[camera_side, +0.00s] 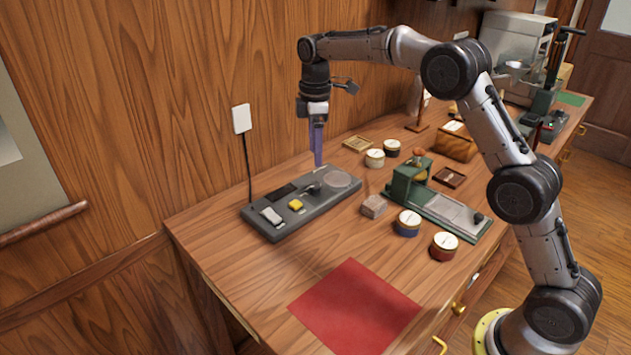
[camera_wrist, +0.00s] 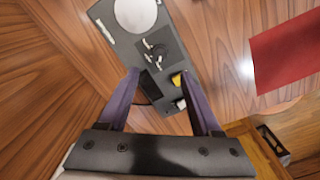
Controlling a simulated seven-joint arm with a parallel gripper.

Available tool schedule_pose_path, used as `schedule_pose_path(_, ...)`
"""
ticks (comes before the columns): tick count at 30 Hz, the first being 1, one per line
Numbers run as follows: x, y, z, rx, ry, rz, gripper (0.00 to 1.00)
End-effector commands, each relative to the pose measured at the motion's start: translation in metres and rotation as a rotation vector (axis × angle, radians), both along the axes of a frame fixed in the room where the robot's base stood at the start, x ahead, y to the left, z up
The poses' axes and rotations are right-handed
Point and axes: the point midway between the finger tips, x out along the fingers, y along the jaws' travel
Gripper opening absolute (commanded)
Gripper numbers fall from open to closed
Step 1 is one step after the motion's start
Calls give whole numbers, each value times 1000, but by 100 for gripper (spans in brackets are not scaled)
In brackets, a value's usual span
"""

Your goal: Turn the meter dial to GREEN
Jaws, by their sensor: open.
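The meter (camera_side: 325,208) is a long dark grey box on the wooden bench, plugged in by a black cord. It also shows in the wrist view (camera_wrist: 110,12). It carries a small dark dial (camera_side: 313,188), with pale marks around it in the wrist view (camera_wrist: 155,48). I cannot make out any green mark or where the dial points. Beside the dial are a yellow button (camera_side: 295,204), a pale switch (camera_side: 271,215), a dark screen (camera_side: 283,191) and a round pale plate (camera_side: 338,180). My gripper (camera_side: 318,163) is open and empty, pointing down above the meter, apart from the dial.
A red mat (camera_side: 355,306) lies at the bench front. To the right of the meter stand a small pressed block (camera_side: 373,206), a green press (camera_side: 408,182) and several round tins (camera_side: 407,223). A white wall socket (camera_side: 242,118) is behind. The bench between meter and mat is clear.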

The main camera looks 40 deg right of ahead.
Motion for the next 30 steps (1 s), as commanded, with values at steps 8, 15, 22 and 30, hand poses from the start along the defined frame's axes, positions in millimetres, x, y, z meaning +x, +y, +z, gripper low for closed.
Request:
schedule_pose_path(8, -1, 0, -56, 0, 4, 0, 66)
schedule_pose_path(15, -1, 0, -87, 0, 2, 0, 66)
schedule_pose_path(22, 0, 0, -95, -1, -1, 0, 66)
schedule_pose_path(30, 0, 0, -95, 0, 0, 0, 53)
